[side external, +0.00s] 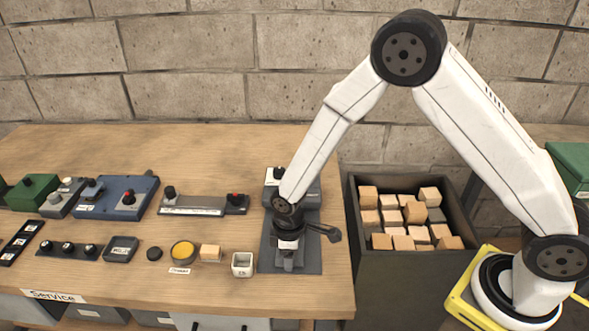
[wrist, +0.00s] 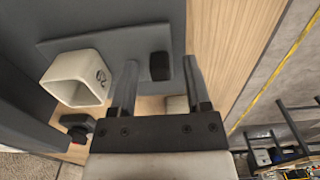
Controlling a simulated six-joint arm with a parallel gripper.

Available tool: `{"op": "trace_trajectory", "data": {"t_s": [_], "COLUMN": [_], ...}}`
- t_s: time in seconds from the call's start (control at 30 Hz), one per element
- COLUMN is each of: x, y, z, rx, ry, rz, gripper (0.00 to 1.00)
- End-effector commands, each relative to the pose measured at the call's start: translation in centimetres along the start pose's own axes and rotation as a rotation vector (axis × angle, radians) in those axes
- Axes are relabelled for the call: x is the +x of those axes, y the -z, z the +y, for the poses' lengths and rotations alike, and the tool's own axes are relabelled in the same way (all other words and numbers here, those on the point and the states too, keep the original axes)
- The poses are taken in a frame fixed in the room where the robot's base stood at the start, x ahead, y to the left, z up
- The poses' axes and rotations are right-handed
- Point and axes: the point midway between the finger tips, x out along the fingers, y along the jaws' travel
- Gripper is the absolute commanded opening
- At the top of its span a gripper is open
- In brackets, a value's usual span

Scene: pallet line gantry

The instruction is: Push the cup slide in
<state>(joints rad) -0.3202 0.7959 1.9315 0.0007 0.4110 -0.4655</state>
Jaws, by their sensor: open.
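The cup slide (wrist: 127,45) is a grey part on a dark grey base plate (side external: 268,262). A black knob (wrist: 160,66) stands at its front end. In the wrist view a white square cup (wrist: 80,78) with a dark mark is beside the slide, to the left of my fingers. My gripper (wrist: 155,82) is open and pointing down, one finger on each side of the knob. I cannot tell whether either finger touches it. In the side view my gripper (side external: 289,250) is low over the front of the plate and hides much of the slide.
A dark bin of blocks (side external: 405,262) stands at the table's right end. Bare wood lies in front of the plate.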

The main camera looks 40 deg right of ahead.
Motion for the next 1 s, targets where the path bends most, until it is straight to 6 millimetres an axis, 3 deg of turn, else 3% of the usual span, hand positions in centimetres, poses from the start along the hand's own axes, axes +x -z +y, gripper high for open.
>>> {"op": "trace_trajectory", "data": {"t_s": [0.07,0.2,0.27,1.0], "x": [-0.01,-0.01,-0.01,-0.03], "y": [0.00,-0.01,-0.01,-0.02], "z": [0.00,0.00,0.00,0.00], "rx": [0.000,0.000,0.000,0.000], "ry": [0.000,0.000,0.000,0.000], "rz": [0.000,0.000,0.000,-0.001], "gripper": [0.59,0.14,0.00,0.00]}}
